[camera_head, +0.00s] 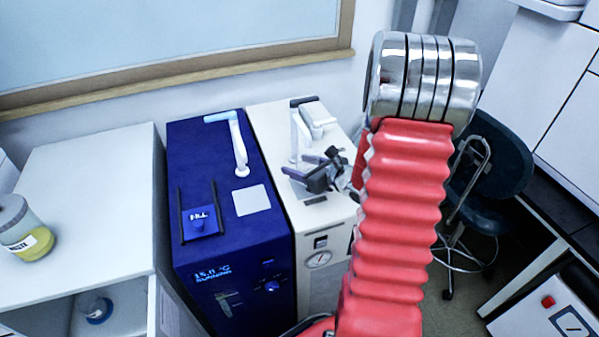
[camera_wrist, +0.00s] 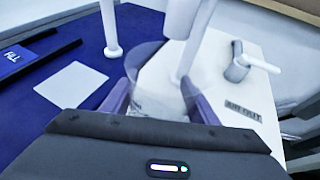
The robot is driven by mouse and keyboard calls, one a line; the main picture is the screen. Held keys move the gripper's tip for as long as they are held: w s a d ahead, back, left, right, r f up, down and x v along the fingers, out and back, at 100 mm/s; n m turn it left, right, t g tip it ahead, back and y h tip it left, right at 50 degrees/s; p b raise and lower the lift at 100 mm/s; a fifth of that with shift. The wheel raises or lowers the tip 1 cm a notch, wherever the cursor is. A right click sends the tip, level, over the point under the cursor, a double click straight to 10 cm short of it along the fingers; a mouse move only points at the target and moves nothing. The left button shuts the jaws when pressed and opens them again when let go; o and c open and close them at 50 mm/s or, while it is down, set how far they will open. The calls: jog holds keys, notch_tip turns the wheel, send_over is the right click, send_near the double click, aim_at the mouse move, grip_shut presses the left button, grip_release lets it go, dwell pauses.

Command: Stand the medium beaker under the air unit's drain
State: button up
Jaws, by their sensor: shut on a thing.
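My gripper (camera_head: 312,172) is over the top of the white unit (camera_head: 318,218) in the head view, its fingers pointing left and back. In the wrist view its purple fingers (camera_wrist: 158,100) are shut on a clear, empty-looking beaker (camera_wrist: 150,82), which appears upright. The beaker is hard to make out in the head view. The white unit's pale drain pipe (camera_head: 297,135) rises at the back of its top. In the wrist view this pipe (camera_wrist: 184,40) shows just beyond the beaker, overlapping its right rim. I cannot tell whether the beaker touches the top or is under the outlet.
A blue unit (camera_head: 222,255) stands close on the left, with its own pipe (camera_head: 240,150), a bare pale plate (camera_head: 252,200) and a dark-railed part (camera_head: 203,222). A white cabinet (camera_head: 90,190) bears a yellow-filled bottle (camera_head: 25,230). A stool (camera_head: 490,180) stands right.

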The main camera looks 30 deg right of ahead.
jog(key=shift+f, duration=1.35)
jog(key=shift+f, duration=0.1)
jog(key=o, duration=1.1)
jog(key=shift+s, duration=0.15)
jog(key=v, duration=1.2)
